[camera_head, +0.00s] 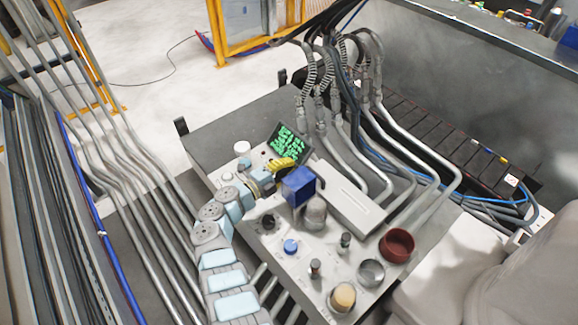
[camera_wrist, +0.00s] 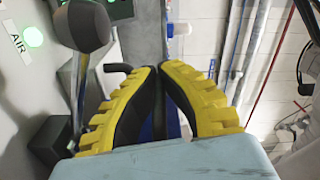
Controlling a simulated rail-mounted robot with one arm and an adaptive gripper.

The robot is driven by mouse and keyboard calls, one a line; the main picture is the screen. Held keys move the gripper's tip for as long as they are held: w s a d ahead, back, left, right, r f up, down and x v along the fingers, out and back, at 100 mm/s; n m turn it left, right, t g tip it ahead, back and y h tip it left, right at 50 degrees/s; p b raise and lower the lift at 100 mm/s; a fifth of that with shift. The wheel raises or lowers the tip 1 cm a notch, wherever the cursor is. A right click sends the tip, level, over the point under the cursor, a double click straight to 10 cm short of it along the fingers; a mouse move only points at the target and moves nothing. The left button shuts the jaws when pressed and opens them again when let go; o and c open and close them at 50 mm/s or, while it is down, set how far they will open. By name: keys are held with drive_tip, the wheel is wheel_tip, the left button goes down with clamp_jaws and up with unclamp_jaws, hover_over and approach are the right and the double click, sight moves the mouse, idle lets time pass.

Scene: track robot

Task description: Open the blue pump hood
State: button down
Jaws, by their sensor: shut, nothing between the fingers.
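The blue pump hood (camera_head: 300,189) is a small dark blue box on the grey control panel (camera_head: 272,262), in the middle of the head view. My gripper (camera_head: 284,164), with yellow fingers, is just above and left of the hood, close to its upper left corner. Whether they touch cannot be told. In the wrist view my gripper (camera_wrist: 163,74) has its fingers together and nothing between the tips. A strip of blue (camera_wrist: 173,122) shows behind the fingers; most of it is hidden by them.
A display with green text (camera_head: 287,142) stands behind my gripper. A grey knob (camera_head: 316,211), a blue button (camera_head: 291,247), a dark red ring (camera_head: 397,246) and a tan knob (camera_head: 343,297) are on the panel. The wrist view shows a green-lit AIR button (camera_wrist: 33,36) and a dark knob (camera_wrist: 84,25).

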drive_tip(key=shift+s+d+r+m, duration=0.2)
drive_tip(key=shift+s+r+m, duration=0.05)
drive_tip(key=shift+r+m, duration=0.2)
drive_tip(key=shift+s+d+r+m, duration=0.15)
drive_tip(key=shift+s+r+m, duration=0.05)
drive_tip(key=shift+r+m, duration=0.2)
drive_tip(key=c, duration=1.8)
unclamp_jaws()
drive_tip(key=o, duration=0.6)
drive_tip(key=shift+w, duration=0.1)
drive_tip(key=shift+o, duration=0.2)
drive_tip(key=shift+f, duration=0.1)
drive_tip(key=v, duration=1.2)
